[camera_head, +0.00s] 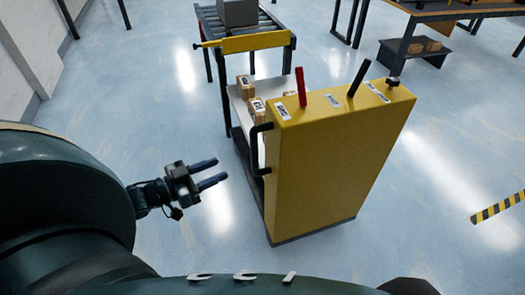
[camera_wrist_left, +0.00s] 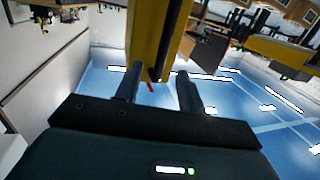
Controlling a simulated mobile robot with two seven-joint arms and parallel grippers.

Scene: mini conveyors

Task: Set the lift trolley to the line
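The lift trolley (camera_head: 335,150) stands upright on the floor right of centre in the head view, with a tall yellow body. Its top carries a red lever (camera_head: 301,87), a black lever (camera_head: 358,78) and labels. A black handle (camera_head: 256,150) is on its left side. Its pale deck (camera_head: 238,105) lies behind the body with cartons on it. The roller line (camera_head: 268,22) stands behind, with a yellow bar across its near end. My left gripper (camera_head: 212,174) is open and empty, left of the handle and apart from it. Yellow trolley surface shows beyond its fingers (camera_wrist_left: 160,84) in the wrist view.
A grey box (camera_head: 238,12) sits on the roller line. A wooden-topped table (camera_head: 450,10) and a low dark shelf with cartons (camera_head: 418,58) are at the back right. A striped floor marking (camera_head: 497,207) lies at the right. The floor around the trolley's front is clear.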

